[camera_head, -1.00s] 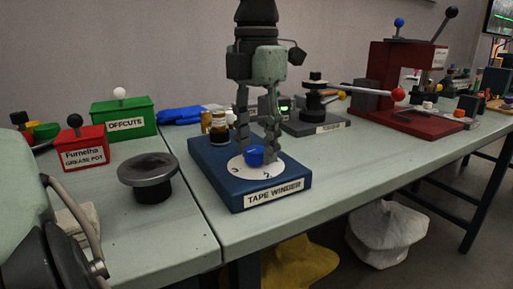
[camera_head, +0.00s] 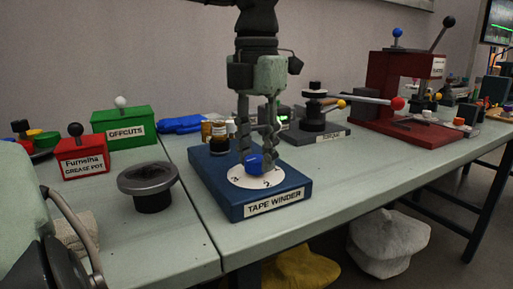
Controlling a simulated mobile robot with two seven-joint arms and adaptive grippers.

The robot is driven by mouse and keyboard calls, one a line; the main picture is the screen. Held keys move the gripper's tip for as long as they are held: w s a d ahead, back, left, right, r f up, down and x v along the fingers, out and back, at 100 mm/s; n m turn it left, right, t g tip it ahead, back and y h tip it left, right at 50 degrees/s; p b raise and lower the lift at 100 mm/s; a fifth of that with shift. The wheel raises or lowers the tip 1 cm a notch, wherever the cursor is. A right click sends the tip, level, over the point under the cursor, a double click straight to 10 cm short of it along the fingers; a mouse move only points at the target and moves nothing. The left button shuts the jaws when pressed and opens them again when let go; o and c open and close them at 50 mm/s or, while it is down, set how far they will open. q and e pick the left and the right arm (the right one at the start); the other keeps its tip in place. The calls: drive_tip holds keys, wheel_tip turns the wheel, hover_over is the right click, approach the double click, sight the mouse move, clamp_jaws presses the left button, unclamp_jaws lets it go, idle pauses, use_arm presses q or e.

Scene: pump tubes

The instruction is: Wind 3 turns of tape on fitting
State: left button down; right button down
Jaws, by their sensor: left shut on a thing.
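The tape winder (camera_head: 237,205) is a blue block with a white front label, standing on the table in the middle. On its top is a white dial (camera_head: 238,180) with numbers; a 3 and a 2 can be read. A blue knob (camera_head: 255,163) stands at the dial's centre. My left gripper (camera_head: 256,160) points down from above, shut on the blue knob with a finger at each side. A small bottle (camera_head: 218,138) with a yellowish label stands at the winder's back left. I cannot make out the fitting or the tape. My right gripper is not in view.
A red grease pot (camera_head: 82,162), a green offcuts box (camera_head: 125,126) and a round grey-topped stand (camera_head: 148,180) are on the left. The front right table is clear.

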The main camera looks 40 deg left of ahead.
sight(257, 158)
use_arm(q)
drive_tip(key=c, duration=1.5)
unclamp_jaws()
drive_tip(key=shift+m, duration=0.4)
drive_tip(key=o, duration=0.5)
wheel_tip(257, 158, up, 12)
